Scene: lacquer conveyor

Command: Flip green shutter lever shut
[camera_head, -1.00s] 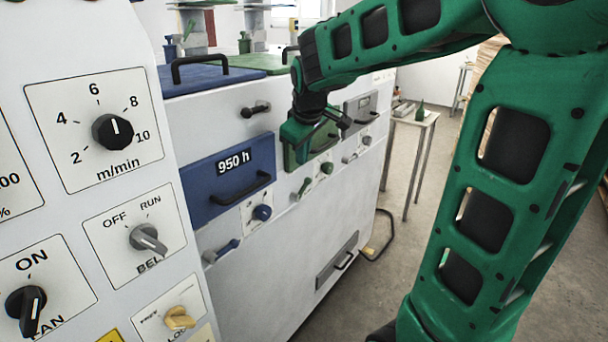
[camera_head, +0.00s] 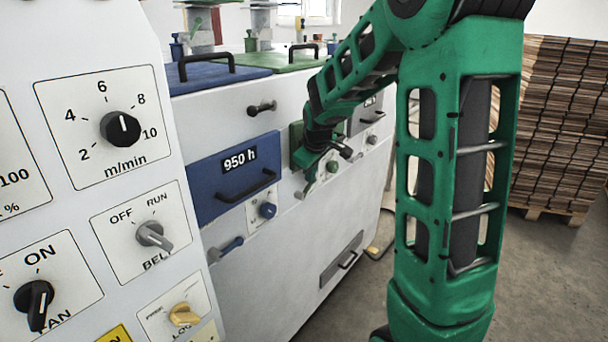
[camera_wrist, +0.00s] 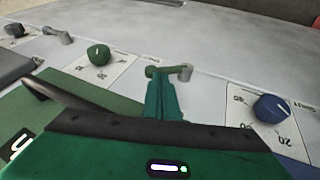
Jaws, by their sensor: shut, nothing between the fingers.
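The green shutter lever (camera_wrist: 153,71) is a short green handle on a grey pivot in the wrist view, lying roughly along the white machine front. It sits between the green knob (camera_wrist: 98,54) and the blue knob (camera_wrist: 272,107). In the head view the lever (camera_head: 302,191) is small, just below my gripper (camera_head: 309,177). My gripper is shut and empty, and its green fingers (camera_wrist: 161,88) reach up to the lever in the wrist view. The tips overlap the lever's near edge there; whether they touch it I cannot tell.
A green drawer panel (camera_wrist: 95,100) with a dark bar handle lies beside my fingers. A blue drawer (camera_head: 215,192) marked 950 h and a blue lever (camera_head: 228,247) are to the left. The control panel (camera_head: 75,160) stands close on the left.

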